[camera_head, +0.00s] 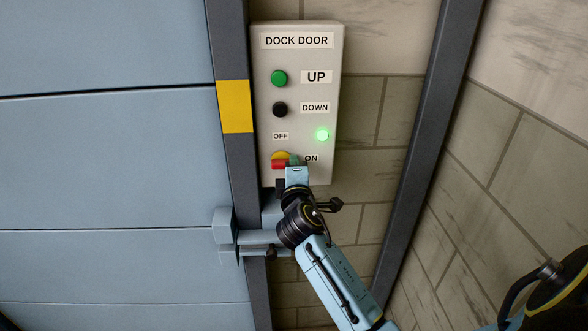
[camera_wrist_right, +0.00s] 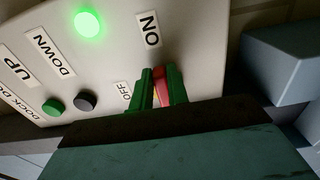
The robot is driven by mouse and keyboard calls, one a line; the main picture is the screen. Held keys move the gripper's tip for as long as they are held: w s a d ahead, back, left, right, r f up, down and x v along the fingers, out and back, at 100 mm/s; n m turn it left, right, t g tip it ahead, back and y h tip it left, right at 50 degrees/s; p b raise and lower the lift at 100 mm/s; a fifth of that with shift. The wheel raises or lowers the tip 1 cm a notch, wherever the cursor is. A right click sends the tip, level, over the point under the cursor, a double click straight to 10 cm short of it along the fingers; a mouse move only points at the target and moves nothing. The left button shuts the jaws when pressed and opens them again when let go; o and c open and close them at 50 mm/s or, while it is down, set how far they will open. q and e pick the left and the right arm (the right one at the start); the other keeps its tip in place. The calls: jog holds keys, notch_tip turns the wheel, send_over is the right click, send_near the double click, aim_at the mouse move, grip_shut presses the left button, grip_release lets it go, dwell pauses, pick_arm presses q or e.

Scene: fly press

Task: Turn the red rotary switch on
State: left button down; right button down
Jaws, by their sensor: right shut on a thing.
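The red rotary switch (camera_head: 279,166) with a yellow base sits low on the grey DOCK DOOR panel (camera_head: 297,42), between the OFF and ON labels. My right gripper (camera_head: 293,161) reaches it from below and partly covers it. In the right wrist view the green fingers (camera_wrist_right: 163,88) are shut on the red switch handle (camera_wrist_right: 163,97), one on each side. The exact angle of the handle is hard to tell. A green lamp (camera_head: 322,135) above the ON label (camera_head: 311,158) is lit. My left gripper is not in view.
A green UP button (camera_head: 279,78) and a black DOWN button (camera_head: 280,109) sit above the switch. A dark door post (camera_head: 240,165) with a blue bracket (camera_head: 224,227) stands just left of the panel. Bare block wall (camera_head: 365,110) lies to the right.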

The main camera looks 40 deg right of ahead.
jog(key=shift+f, duration=0.1)
jog(key=c, duration=1.4)
grip_release()
jog(key=shift+o, duration=0.2)
jog(key=b+v, duration=0.1)
jog(key=v, duration=1.2)
jog(key=shift+s, duration=0.25)
